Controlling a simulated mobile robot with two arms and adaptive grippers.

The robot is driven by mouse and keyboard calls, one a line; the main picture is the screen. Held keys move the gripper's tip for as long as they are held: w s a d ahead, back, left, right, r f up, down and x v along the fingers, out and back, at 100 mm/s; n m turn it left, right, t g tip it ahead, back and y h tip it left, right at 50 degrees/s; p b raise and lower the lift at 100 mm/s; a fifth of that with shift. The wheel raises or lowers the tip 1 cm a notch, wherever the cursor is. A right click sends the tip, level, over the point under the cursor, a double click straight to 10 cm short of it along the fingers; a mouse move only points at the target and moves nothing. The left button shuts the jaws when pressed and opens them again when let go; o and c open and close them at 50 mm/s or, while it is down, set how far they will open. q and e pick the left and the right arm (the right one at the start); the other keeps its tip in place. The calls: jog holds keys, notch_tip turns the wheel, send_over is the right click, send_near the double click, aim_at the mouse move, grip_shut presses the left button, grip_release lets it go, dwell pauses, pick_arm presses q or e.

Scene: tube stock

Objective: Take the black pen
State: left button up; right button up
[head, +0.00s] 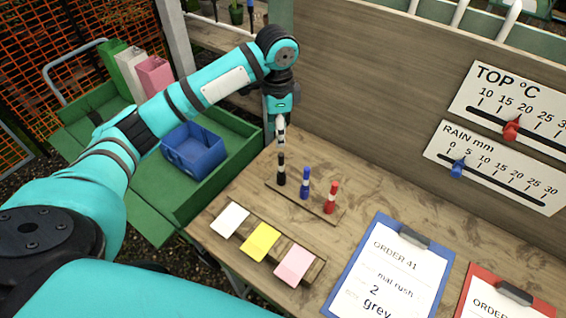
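The black pen (281,176) stands upright in a low wooden holder (318,211) on the wooden table. A blue pen (305,187) and a red pen (331,197) stand upright to its right in the same holder. My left gripper (281,141) points down right over the top of the black pen. Its fingers look close together, but they are small and seen edge-on, so I cannot tell whether they are open, shut, or touching the pen. My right gripper is not in view.
White, yellow and pink note pads (261,242) lie in front of the pens. A blue clipboard (434,267) and a red clipboard (545,299) lie to the right. A wooden back panel (380,100) rises behind. A blue crate (193,150) sits in a green tray on the left.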

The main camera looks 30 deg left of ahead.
pick_arm(q)
jog(key=p, duration=0.1)
send_over(281, 166)
jog(key=a, duration=0.1)
jog(key=f, duration=0.5)
jog(key=shift+w+f, duration=0.2)
jog(key=shift+f, duration=0.1)
jog(key=f, duration=0.2)
jog(key=shift+w+f+p, duration=0.2)
jog(key=shift+f+p, duration=0.1)
jog(key=shift+p, duration=0.1)
jog(key=shift+d+f, duration=0.1)
jog(key=shift+f, duration=0.1)
jog(key=f+p, duration=0.2)
jog(key=f, duration=0.1)
jog(key=shift+d+f, duration=0.2)
jog(key=shift+f, duration=0.75)
grip_shut()
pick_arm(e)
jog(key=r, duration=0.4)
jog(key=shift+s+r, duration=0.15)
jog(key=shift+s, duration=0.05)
